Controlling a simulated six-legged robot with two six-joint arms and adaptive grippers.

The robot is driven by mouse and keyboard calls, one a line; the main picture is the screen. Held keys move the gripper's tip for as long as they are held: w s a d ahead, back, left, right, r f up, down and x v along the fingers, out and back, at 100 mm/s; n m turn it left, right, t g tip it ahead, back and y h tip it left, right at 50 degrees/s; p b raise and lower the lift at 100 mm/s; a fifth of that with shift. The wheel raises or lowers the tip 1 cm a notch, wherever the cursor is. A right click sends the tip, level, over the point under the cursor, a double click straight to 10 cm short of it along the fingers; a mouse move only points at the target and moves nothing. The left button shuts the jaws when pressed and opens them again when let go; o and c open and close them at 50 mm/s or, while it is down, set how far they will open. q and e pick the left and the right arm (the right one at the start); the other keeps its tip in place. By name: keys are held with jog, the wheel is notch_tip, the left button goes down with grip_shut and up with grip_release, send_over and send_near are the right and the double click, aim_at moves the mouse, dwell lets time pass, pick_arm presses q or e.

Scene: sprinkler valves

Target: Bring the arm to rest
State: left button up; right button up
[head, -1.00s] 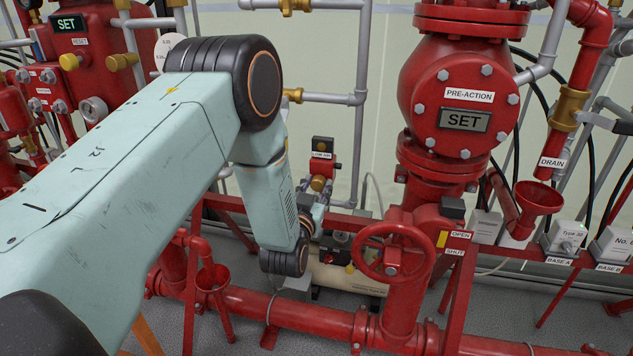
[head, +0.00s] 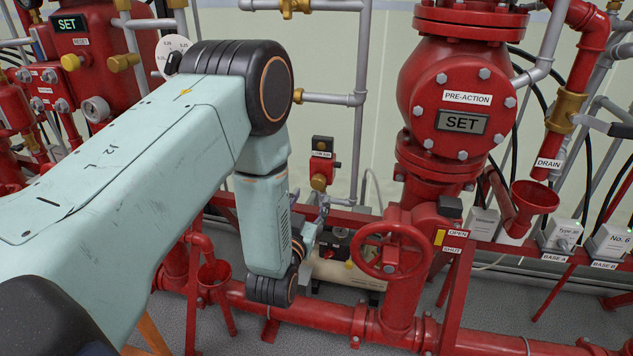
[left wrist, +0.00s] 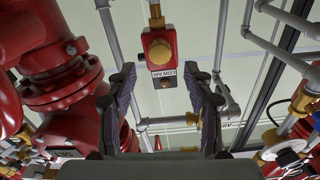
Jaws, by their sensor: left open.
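My left arm reaches in from the left in the head view and bends down at its elbow. My left gripper (head: 317,222) is mostly hidden behind the wrist link there; only small grey parts show beside the red handwheel. In the left wrist view my left gripper (left wrist: 160,75) has its two dark fingers wide apart, with nothing between them. A red LOW AIR box (left wrist: 158,48) is seen beyond the fingertips, apart from them. The same LOW AIR box (head: 322,147) stands behind the arm in the head view. My right gripper is not in view.
A red handwheel (head: 390,250) and the pre-action valve (head: 460,105) stand right of my wrist. A red horizontal pipe (head: 330,318) runs low beneath it. Grey pipes (head: 335,98) stand behind. A red funnel (head: 535,198) and small boxes are at the right.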

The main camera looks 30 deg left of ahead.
pick_arm(q)
jog(key=shift+s+d, duration=0.1)
jog(key=shift+s, duration=0.2)
jog(key=s+d+f+g+h, duration=0.35)
jog(key=s+f+g, duration=0.45)
jog(key=s+f, duration=0.5)
jog(key=s+d+f+g, duration=0.1)
jog(key=s+f+g, duration=0.1)
jog(key=s, duration=0.6)
jog(key=s+d+f+g, duration=0.1)
jog(key=s+f+g, duration=0.2)
jog(key=s, duration=0.5)
jog(key=s+d+f+m+g, duration=0.1)
jog(key=s+g, duration=0.3)
jog(key=s, duration=0.4)
jog(key=shift+s+d+f+h, duration=0.25)
jog(key=shift+d+f+h, duration=0.25)
jog(key=shift+f, duration=0.2)
